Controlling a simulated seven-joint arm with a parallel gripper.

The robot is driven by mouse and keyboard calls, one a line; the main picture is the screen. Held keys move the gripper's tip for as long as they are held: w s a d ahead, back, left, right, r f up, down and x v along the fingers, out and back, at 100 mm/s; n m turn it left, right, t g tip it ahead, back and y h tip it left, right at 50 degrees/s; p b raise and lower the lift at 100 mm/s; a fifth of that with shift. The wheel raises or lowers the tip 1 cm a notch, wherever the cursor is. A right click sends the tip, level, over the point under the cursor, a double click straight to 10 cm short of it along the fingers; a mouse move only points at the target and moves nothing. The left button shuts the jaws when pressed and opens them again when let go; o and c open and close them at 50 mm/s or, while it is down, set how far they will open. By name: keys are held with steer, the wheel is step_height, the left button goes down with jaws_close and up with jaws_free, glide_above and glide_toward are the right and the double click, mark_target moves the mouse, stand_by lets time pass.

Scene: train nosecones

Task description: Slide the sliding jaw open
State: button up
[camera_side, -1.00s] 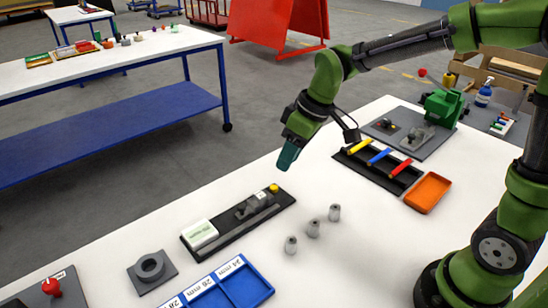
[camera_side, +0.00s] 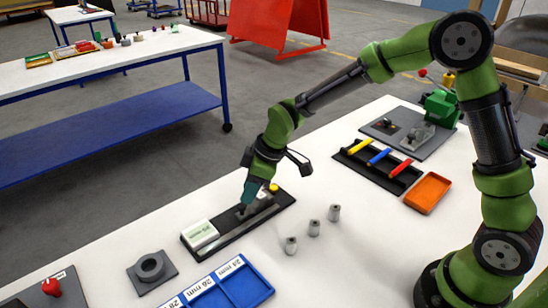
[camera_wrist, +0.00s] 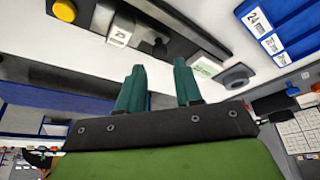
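A long black gauge fixture (camera_side: 285,200) lies on the white table, with a white and green display box at its left end (camera_side: 201,233) and a yellow button at its right end (camera_side: 273,187). The grey sliding jaw (camera_side: 262,199) sits mid-fixture, partly hidden by my gripper (camera_side: 244,206). My gripper's teal fingers are just over the jaw area; I cannot tell if they touch it. In the wrist view the two fingers (camera_wrist: 159,76) stand apart with nothing between them. The jaw block with a white label (camera_wrist: 118,33) shows beyond them.
A blue sorting tray (camera_side: 246,288) and a grey ring block (camera_side: 151,268) lie in front. A black tray with coloured handles (camera_side: 377,166) and an orange tray (camera_side: 428,192) lie at the back right.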

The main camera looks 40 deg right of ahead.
mark_target(241, 206)
steer(key=shift+x, duration=2.4)
jaws_close()
